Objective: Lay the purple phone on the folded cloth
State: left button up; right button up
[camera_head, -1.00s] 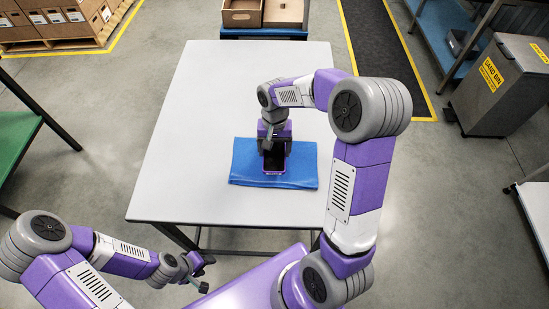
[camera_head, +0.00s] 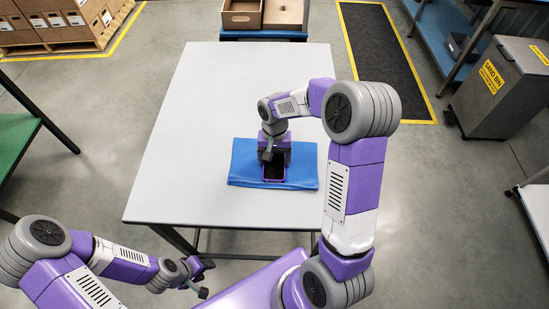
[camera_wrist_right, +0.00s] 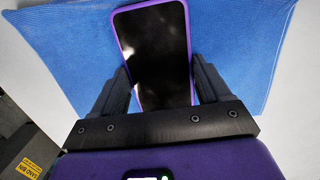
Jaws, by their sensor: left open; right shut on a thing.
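The purple phone (camera_head: 274,171) has a dark screen facing up and a purple rim. It also shows in the right wrist view (camera_wrist_right: 153,50). My right gripper (camera_head: 273,158) is shut on the phone, with one finger at each long side. The blue folded cloth (camera_head: 303,172) lies on the table under the phone and also shows in the right wrist view (camera_wrist_right: 60,50). I cannot tell whether the phone touches the cloth. My left gripper (camera_head: 202,281) is open and empty, low in front of the table's near edge.
The pale table (camera_head: 205,120) is otherwise clear around the cloth. A grey sand bin (camera_head: 505,85) stands on the floor at right. Open cardboard boxes (camera_head: 262,14) sit beyond the far edge. A green bench (camera_head: 15,140) is at left.

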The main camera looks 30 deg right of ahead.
aim_at(275, 157)
jog(key=o, duration=1.1)
jog(key=shift+s+a+f, duration=0.1)
jog(key=shift+s+f, duration=0.2)
jog(key=shift+f, duration=0.25)
jog(key=shift+c, duration=0.2)
jog(key=shift+o, duration=1)
jog(key=shift+r+p, duration=0.45)
jog(key=shift+r, duration=0.05)
notch_tip(275, 157, up, 12)
jog(key=w+p, duration=0.1)
jog(key=p, duration=0.2)
jog(key=shift+w+d+r, duration=0.2)
jog(key=shift+w+d, duration=0.2)
jog(key=shift+d, duration=0.05)
